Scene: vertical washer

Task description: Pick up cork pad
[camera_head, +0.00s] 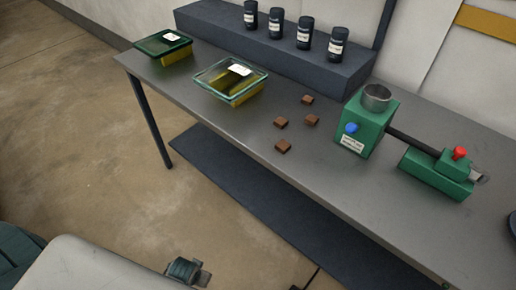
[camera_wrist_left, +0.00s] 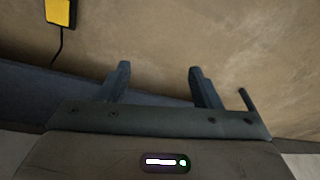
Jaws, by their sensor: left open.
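Several small brown cork-coloured pads lie loose on the grey table (camera_head: 250,128) in the head view: one pad at the back (camera_head: 307,99), one at the right (camera_head: 312,120), one at the left (camera_head: 281,122) and one nearest the front edge (camera_head: 283,146). They lie apart from each other. My left gripper (camera_wrist_left: 160,85) is open and empty in the wrist view, with bare floor beyond its fingers. No pad shows in that view. My right gripper is not in view.
Two glass-like trays, one green-lidded (camera_head: 162,45) and one with yellowish contents (camera_head: 231,82), stand left of the pads. A green machine (camera_head: 367,125) with a metal cup stands right. Several dark bottles stand on a raised shelf (camera_head: 270,48). A yellow object (camera_wrist_left: 61,12) shows in the wrist view.

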